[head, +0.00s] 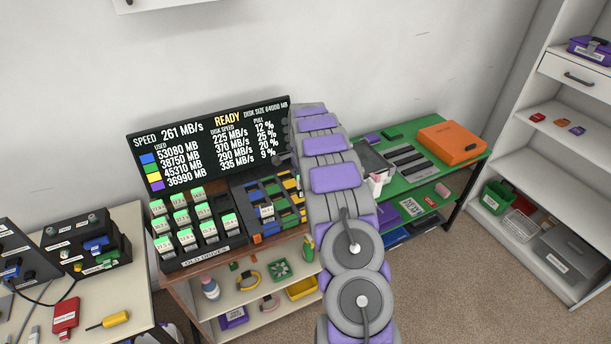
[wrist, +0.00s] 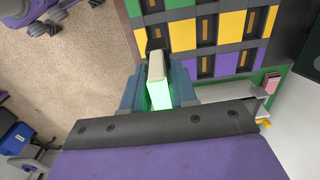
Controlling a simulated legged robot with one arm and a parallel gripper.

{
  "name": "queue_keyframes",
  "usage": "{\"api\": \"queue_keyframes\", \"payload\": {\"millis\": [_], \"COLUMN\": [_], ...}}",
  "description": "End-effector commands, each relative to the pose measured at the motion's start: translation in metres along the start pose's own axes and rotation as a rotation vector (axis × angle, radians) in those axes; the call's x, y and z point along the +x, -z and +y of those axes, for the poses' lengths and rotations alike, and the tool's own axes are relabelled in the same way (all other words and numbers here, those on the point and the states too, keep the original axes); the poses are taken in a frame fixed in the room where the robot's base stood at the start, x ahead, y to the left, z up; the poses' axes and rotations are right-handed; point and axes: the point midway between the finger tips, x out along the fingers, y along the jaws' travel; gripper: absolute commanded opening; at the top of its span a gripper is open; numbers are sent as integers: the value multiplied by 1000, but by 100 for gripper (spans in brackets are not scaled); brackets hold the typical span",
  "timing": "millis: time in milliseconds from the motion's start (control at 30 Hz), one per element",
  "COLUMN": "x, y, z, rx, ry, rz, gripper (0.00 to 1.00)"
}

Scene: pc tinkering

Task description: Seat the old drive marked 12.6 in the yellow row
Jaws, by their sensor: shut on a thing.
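My gripper (wrist: 158,88) is shut on a drive (wrist: 157,68) with a pale beige body and a glowing green face, in the wrist view. The number on it cannot be read. The slot rack (wrist: 205,48) lies just past the fingers, with yellow, purple and green sections around dark slots; I cannot tell whether the drive touches it. A yellow section (wrist: 182,36) is just above and right of the drive. In the head view the rack (head: 243,202) stands right of the old drives holder (head: 210,259), partly hidden by my arm, which also hides most of my gripper.
The old drives holder carries several green-lit drives. A display board (head: 215,140) stands behind, reading READY. To the right is a green table (head: 400,185) with an orange box (head: 451,143). Shelves below the rack hold small items. Carpet lies open at the right.

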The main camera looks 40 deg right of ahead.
Motion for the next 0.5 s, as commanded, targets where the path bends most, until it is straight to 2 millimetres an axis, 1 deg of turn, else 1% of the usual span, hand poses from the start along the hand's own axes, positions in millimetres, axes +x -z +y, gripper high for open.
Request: {"api": "queue_keyframes", "payload": {"millis": [200,500], "x": [22,47], "y": [5,5], "z": [-2,-1], "rx": [0,0], "ry": [1,0], "rz": [-5,-5], "gripper": [0,0]}}
